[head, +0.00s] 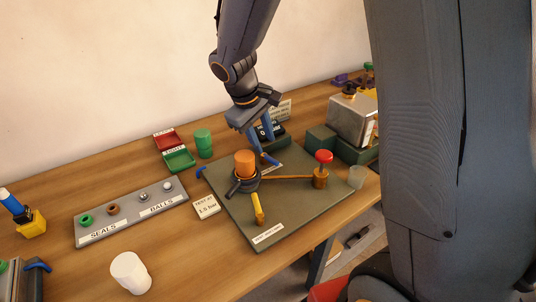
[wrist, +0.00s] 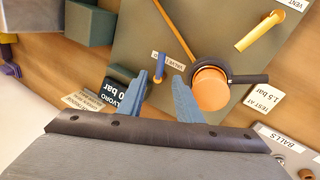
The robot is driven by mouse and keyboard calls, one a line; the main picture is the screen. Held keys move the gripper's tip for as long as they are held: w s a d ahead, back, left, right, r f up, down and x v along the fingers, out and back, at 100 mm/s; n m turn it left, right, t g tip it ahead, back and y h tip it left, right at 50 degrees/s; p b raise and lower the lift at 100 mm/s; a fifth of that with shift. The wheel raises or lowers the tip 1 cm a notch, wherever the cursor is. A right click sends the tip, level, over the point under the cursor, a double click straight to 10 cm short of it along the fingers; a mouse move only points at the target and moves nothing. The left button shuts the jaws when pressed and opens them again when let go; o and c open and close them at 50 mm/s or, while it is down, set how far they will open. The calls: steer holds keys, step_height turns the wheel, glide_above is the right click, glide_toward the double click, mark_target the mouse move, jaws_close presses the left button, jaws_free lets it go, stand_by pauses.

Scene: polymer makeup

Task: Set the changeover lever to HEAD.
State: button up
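The grey-green board (head: 291,212) carries several handles; I cannot tell for sure which is the changeover lever. A small blue handle (wrist: 160,66) stands beside a white label (wrist: 168,60) too small to read fully; the handle also shows in the head view (head: 269,159). My gripper (wrist: 160,77) is open and points down at it, also seen in the head view (head: 264,148). The blue handle lies between or just beyond the fingertips; contact is not clear. A black handle (wrist: 250,78) sticks out from under an orange cylinder (wrist: 211,89). No HEAD marking is legible.
A yellow handle (head: 258,209) by the VENT label and a red knob (head: 323,156) stand on the board. A dark gauge display (head: 268,131) is close behind my gripper. A seals-and-balls tray (head: 130,222) lies left; a metal box (head: 352,118) stands right.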

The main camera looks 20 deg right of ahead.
mark_target(271, 158)
steer(key=p+x, duration=0.1)
steer(key=x, duration=0.6)
steer(key=shift+d+f, duration=0.1)
steer(key=shift+f, duration=0.05)
steer(key=shift+c, duration=0.5)
